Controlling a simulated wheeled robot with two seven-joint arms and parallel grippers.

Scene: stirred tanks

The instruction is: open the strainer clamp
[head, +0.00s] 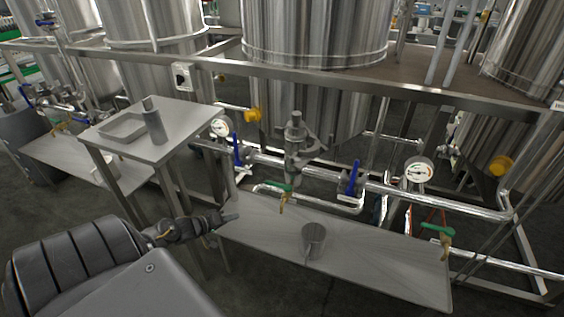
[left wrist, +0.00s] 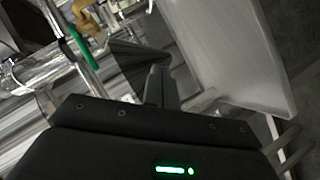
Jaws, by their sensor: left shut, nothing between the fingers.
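A grey upright fitting (head: 297,135), which looks like the strainer, stands in the pipe run between two blue-handled valves, in front of a steel tank. Its clamp is too small to make out clearly. My left gripper (head: 230,217) is shut and empty, to the left of the strainer and lower in the head view, near the left end of the low steel shelf. Its closed dark fingers also show in the left wrist view (left wrist: 161,88), with pipes and a green handle (left wrist: 87,68) beyond them. My right gripper is not in view.
The low steel shelf (head: 370,262) holds a small metal cup (head: 314,240). Green-handled taps (head: 278,187) hang over it. A steel side table (head: 178,145) with a tray and a grey cylinder (head: 153,120) stands at left. Blue valve handles (head: 353,178) and gauges flank the strainer.

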